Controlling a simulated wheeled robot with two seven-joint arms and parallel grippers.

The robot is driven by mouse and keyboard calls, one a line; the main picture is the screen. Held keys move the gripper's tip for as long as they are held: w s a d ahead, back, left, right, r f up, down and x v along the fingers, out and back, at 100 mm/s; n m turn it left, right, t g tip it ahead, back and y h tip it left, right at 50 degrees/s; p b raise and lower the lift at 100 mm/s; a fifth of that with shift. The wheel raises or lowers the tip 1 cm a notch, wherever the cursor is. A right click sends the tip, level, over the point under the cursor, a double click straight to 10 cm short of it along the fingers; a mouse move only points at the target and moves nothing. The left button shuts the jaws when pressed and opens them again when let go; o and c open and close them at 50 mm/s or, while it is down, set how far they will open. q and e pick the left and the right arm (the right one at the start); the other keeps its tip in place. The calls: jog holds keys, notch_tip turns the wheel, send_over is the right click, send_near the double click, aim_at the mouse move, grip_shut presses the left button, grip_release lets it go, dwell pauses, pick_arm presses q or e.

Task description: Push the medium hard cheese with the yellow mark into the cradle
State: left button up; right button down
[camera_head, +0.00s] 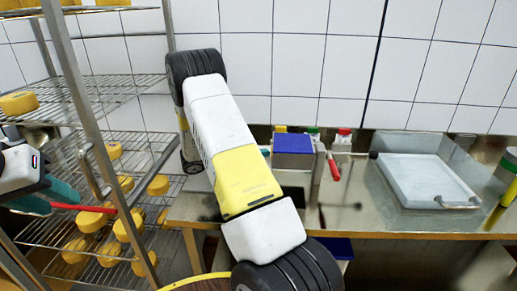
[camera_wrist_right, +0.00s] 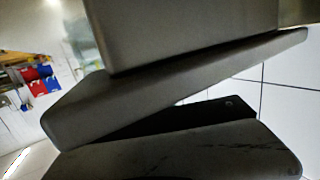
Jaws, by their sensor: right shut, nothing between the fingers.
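Several yellow cheeses (camera_head: 91,221) lie on the wire rack's shelves at the left of the head view. I cannot tell which is the medium hard cheese, and no yellow mark is readable. I cannot make out a cradle. My left gripper (camera_head: 48,197), with teal fingers, is at the left edge beside the rack. A red stick (camera_head: 85,208) comes out from between its fingers and reaches toward the cheeses behind the rack post. My right gripper (camera_wrist_right: 190,112) is shut and empty in the right wrist view, its dark fingers filling much of the picture. It does not show in the head view.
The wire rack (camera_head: 100,90) has metal posts at the left. My right arm crosses the middle and hides part of the counter.

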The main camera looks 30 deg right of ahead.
jog(key=shift+s+d, duration=0.5)
jog(key=shift+d, duration=0.3)
jog(key=shift+s+d, duration=0.45)
jog(key=shift+d, duration=0.3)
dwell(1.1)
jog(key=shift+w+a+r, duration=0.1)
jog(key=shift+w+a+r, duration=0.3)
jog(key=shift+w+a, duration=0.1)
jog(key=shift+a, duration=0.3)
jog(key=shift+w+a+r, duration=0.3)
jog(key=shift+w+a, duration=0.1)
jog(key=shift+a, duration=0.25)
jog(key=shift+w+a+r, duration=0.3)
jog(key=shift+w+a, duration=0.1)
jog(key=shift+a, duration=0.3)
